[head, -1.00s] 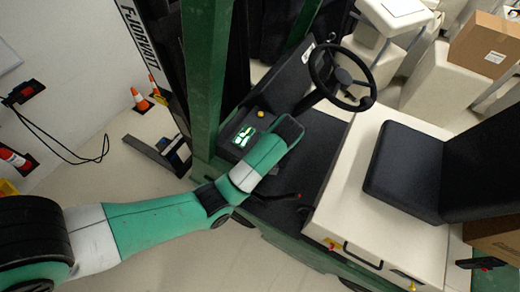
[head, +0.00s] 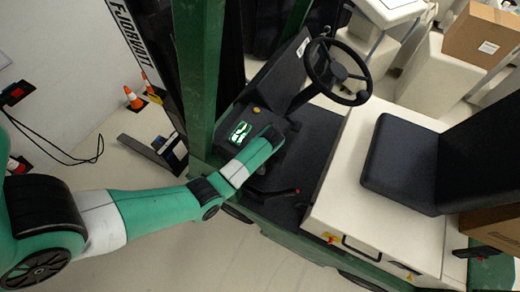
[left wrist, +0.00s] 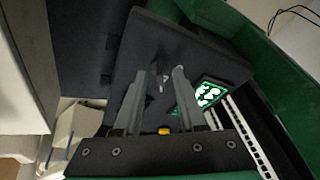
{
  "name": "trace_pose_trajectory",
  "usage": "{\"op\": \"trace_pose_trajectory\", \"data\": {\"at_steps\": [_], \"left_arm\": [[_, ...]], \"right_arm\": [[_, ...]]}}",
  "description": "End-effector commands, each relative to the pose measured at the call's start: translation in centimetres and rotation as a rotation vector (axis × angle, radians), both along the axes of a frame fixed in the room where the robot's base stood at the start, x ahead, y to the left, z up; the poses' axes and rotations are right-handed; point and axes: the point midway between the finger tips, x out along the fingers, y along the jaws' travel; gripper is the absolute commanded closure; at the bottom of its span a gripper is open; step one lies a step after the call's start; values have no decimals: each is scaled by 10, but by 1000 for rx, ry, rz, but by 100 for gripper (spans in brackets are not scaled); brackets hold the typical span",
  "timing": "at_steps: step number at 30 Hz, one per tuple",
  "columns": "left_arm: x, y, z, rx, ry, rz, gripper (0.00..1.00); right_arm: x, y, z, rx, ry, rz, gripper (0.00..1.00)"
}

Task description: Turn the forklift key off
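The forklift's black dash (head: 252,118) carries a lit green-and-white display (head: 240,131) and a yellow button (head: 256,110). The left wrist view shows the display (left wrist: 208,95) right of my fingers and the yellow button (left wrist: 165,131) between their bases. A small metallic piece, seemingly the key (left wrist: 162,83), shows on the dash between my fingertips. My left gripper (left wrist: 160,75) is open, with a finger on either side of it; contact cannot be told. In the head view my left wrist hides the fingers and key.
The steering wheel (head: 338,72) stands right of my wrist. A green mast post (head: 200,90) rises just left of the dash. A lever with a red tip (head: 295,190) lies below. The black seat (head: 400,165) is at the right.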

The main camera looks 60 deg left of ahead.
Motion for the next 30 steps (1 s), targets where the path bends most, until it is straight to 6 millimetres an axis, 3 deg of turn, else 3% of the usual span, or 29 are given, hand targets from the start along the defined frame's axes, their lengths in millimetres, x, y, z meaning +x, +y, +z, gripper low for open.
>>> {"op": "trace_pose_trajectory", "data": {"at_steps": [5, 9, 12, 30], "left_arm": [[0, 0, 0, 0, 0, 0, 62], [0, 0, 0, 0, 0, 0, 87], [0, 0, 0, 0, 0, 0, 100], [1, 0, 1, 7, -9, 54, 100]], "right_arm": [[0, 0, 0, 0, 0, 0, 50], [0, 0, 0, 0, 0, 0, 50], [0, 0, 0, 0, 0, 0, 50], [0, 0, 0, 0, 0, 0, 50]]}}
